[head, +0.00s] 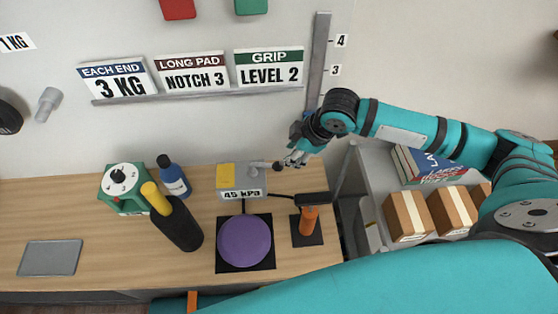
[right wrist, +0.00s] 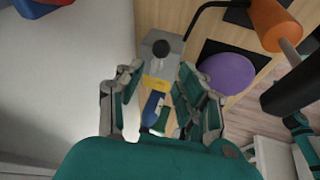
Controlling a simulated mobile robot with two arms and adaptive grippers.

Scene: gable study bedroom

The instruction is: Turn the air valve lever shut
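The grey air valve box (head: 241,193) stands at the back of the wooden desk, with a yellow plate on top and a display reading 45 kPa. Its short grey lever (head: 259,164) points to the right and ends in a dark knob. My right gripper (head: 287,160) is just right of the knob. In the right wrist view my right gripper (right wrist: 158,83) has its fingers spread with nothing between them. The dark knob (right wrist: 161,48) shows beyond the fingertips, in front of the grey box. I cannot tell whether a finger touches it. My left gripper is not in view.
A purple round pad (head: 245,242) lies in front of the box, with an orange handle (head: 309,220) to its right. A black cylinder (head: 180,228), a blue bottle (head: 173,178) and a green dial box (head: 122,188) stand left. A scale post (head: 318,60) rises behind my gripper.

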